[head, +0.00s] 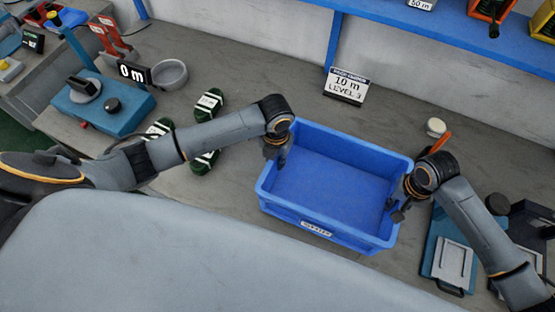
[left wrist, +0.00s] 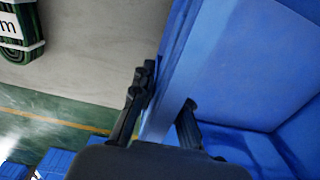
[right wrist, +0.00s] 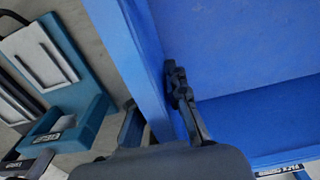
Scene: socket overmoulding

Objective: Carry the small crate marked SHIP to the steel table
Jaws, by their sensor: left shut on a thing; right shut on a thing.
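A blue open crate (head: 335,147) is at the grey worktop (head: 235,185), and its inside looks empty. A white label (head: 316,229) is on its near side; I cannot read it clearly. My left gripper (head: 283,152) is shut on the crate's left wall, one finger inside and one outside, as the left wrist view (left wrist: 160,110) shows. My right gripper (head: 398,208) is shut on the right wall the same way, seen in the right wrist view (right wrist: 155,105). I cannot tell whether the crate rests on the worktop or is held just above it. No surface is clearly identifiable as the steel table.
A sign (head: 346,86) stands behind. A teal device (head: 447,250) is close on the right. Blue boxes (left wrist: 52,163) show low on the green floor.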

